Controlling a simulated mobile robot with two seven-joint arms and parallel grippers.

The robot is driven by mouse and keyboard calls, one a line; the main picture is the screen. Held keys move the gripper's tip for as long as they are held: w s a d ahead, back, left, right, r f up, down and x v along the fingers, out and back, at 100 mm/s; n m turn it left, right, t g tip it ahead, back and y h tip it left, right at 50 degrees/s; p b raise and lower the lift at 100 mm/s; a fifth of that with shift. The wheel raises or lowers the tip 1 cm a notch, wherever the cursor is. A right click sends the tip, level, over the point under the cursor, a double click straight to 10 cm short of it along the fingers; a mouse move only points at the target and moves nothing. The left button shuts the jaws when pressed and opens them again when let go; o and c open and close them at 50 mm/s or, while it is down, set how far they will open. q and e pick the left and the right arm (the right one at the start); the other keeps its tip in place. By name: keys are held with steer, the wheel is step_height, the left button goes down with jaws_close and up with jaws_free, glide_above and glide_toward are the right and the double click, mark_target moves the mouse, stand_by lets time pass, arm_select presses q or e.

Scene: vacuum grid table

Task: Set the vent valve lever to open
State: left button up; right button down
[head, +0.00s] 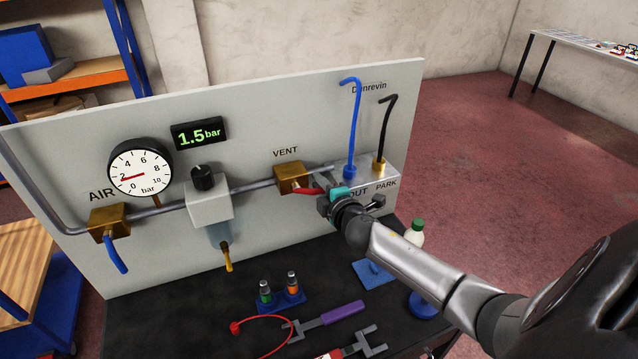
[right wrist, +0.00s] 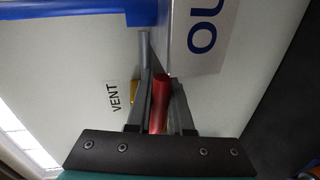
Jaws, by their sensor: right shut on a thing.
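The vent valve (head: 291,177) is a brass block on the pipe, under the VENT label, on the upright grey panel. Its red lever (head: 309,191) points right from the block, roughly along the pipe. My right gripper (head: 324,187) is at the lever's outer end, just left of the OUT block. In the right wrist view the red lever (right wrist: 158,108) lies between the two fingers, and the gripper is shut on it. The lever's tip is hidden by the gripper in the head view. A bit of the brass valve (right wrist: 132,92) shows beside the fingers. My left gripper is not in view.
The OUT/PARK block (head: 365,180) with a blue hose (head: 354,125) and black hose (head: 387,130) is close to my right gripper. The gauge (head: 140,172) reads about 2; the display (head: 199,133) reads 1.5 bar. Vials (head: 292,284) and tools stand below on the dark table (head: 210,310).

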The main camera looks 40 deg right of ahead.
steer(key=c, duration=0.8)
jaws_free()
steer(key=shift+s, duration=0.1)
steer(key=v, duration=1.5)
steer(key=shift+r, duration=0.1)
